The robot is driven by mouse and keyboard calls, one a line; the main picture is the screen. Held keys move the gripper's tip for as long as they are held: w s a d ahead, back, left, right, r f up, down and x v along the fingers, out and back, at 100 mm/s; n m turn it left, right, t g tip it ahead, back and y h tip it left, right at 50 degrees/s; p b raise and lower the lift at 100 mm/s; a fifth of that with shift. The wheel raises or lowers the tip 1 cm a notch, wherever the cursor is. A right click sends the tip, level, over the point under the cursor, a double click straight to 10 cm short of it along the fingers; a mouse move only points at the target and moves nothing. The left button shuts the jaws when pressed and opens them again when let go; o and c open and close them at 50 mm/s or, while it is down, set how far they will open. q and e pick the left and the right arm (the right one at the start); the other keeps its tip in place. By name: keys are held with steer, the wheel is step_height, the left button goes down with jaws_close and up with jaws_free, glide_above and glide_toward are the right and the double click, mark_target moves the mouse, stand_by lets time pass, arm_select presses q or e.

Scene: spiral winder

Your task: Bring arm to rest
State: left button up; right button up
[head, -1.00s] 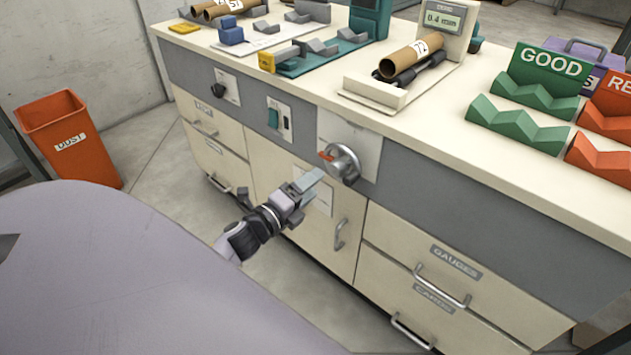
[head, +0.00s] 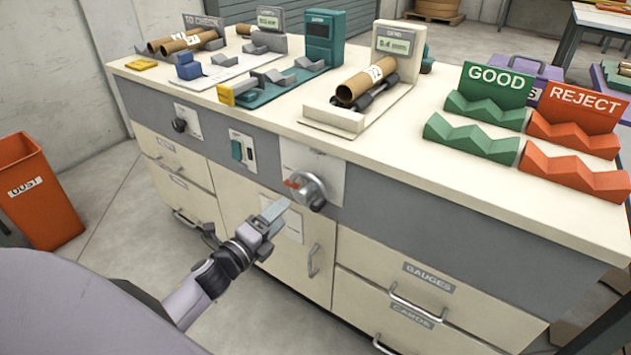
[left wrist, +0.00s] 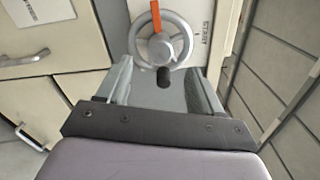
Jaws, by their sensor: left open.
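My left gripper (head: 270,217) is in front of the cabinet, a little left of and below the round grey knob (head: 312,190) with its orange mark. Its jaws are open and hold nothing. In the left wrist view, the two fingers of the left gripper (left wrist: 160,88) stand apart. The knob (left wrist: 165,48) shows there as a grey handwheel with an orange pointer and a dark handle, beyond the fingertips. I cannot tell from the views how large the gap to it is. My right gripper is not in view.
The white-topped bench (head: 420,165) fills the middle. It bears a gauge with a brown tube (head: 366,80), green GOOD racks (head: 472,138) and red REJECT racks (head: 575,172). An orange bin (head: 40,195) stands at left. Drawer handles (head: 420,303) stick out in front.

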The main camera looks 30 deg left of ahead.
arm_select(q)
steer(key=s+d+n+g+p, duration=0.3)
steer(key=s+d+n+p, duration=0.3)
steer(key=s+n, duration=0.3)
steer(key=s+d+n+g+h+p, duration=0.1)
steer(key=s+d+n+g+p, duration=0.3)
steer(key=s+d+n, duration=0.5)
steer(key=shift+s+f+n+g+p, duration=0.3)
steer(key=shift+s+f+n+p, duration=0.1)
steer(key=shift+s+n+p, duration=0.5)
steer(key=shift+w, duration=0.15)
